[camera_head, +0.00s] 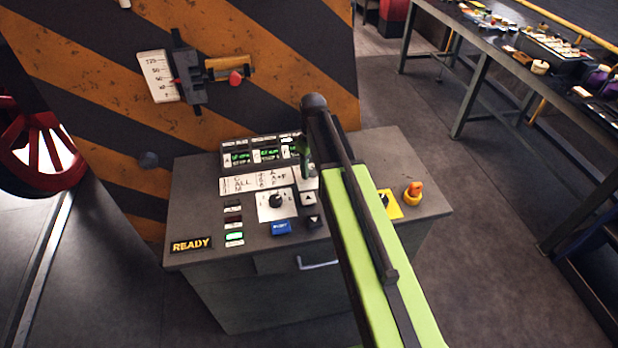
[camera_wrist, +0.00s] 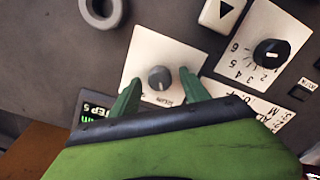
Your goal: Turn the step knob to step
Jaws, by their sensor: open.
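In the wrist view a small dark grey round knob (camera_wrist: 159,78) sits on a white square plate (camera_wrist: 145,56), with a pale mark near its lower edge. A display strip reading "STEP" (camera_wrist: 97,112) is beside this plate. My gripper (camera_wrist: 159,77) is open, with one green finger on each side of the knob. I cannot tell whether the fingers touch it. Lettering on the plate is partly hidden by the gripper. In the head view my gripper (camera_head: 305,165) is over the console's upper right part, and my arm hides this knob.
A black knob (camera_wrist: 270,52) on a numbered plate is to the right in the wrist view, near an arrow button (camera_wrist: 224,13). The console (camera_head: 200,217) also bears a blue button (camera_head: 281,227), lit displays and an orange-and-yellow knob (camera_head: 413,193). A striped wall (camera_head: 100,60) stands behind.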

